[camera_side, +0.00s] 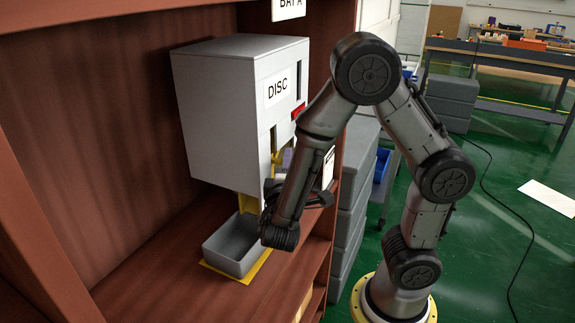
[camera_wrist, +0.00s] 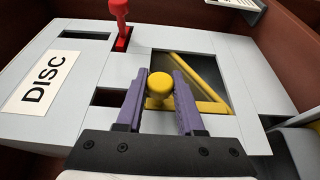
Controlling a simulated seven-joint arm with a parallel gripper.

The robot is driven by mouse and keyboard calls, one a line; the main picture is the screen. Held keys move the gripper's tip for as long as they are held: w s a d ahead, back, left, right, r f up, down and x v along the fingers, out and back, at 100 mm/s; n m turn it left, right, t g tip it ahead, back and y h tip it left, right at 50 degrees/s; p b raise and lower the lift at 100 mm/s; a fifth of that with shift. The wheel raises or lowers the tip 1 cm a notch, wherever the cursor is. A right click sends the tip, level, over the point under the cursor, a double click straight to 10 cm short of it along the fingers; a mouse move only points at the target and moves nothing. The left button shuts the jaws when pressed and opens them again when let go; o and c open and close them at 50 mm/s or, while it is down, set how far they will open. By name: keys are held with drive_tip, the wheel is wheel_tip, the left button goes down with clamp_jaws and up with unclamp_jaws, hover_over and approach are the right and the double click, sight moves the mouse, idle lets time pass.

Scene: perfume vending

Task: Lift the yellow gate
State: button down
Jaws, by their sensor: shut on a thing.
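The yellow gate (camera_wrist: 213,103) shows as a slanted yellow bar and lower strip inside a square opening in the dispenser's front in the wrist view. A round yellow knob (camera_wrist: 160,84) stands out in front of it. My gripper (camera_wrist: 160,92) has its two purple fingers shut on this knob, one on each side. In the side view, yellow parts (camera_side: 274,143) show in the front of the dispenser (camera_side: 215,90), and my arm hides much of the gripper. How the knob joins the gate is partly hidden by the fingers.
A red lever (camera_wrist: 121,22) sits in a slot near the DISC label (camera_wrist: 44,82). A grey tray (camera_side: 222,262) stands on a yellow-edged mat (camera_side: 247,278) below the dispenser's yellow chute (camera_side: 247,203). Wooden bay walls (camera_side: 90,130) close in the left and back.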

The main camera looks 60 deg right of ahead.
wheel_tip(320, 180, up, 6)
drive_tip(key=shift+r, duration=0.25)
drive_tip(key=c, duration=0.5)
unclamp_jaws()
drive_tip(key=shift+a, duration=0.1)
drive_tip(key=v, duration=1.3)
drive_tip(key=shift+s+a+f, duration=0.1)
drive_tip(key=shift+s+a, duration=0.1)
drive_tip(key=shift+a, duration=0.1)
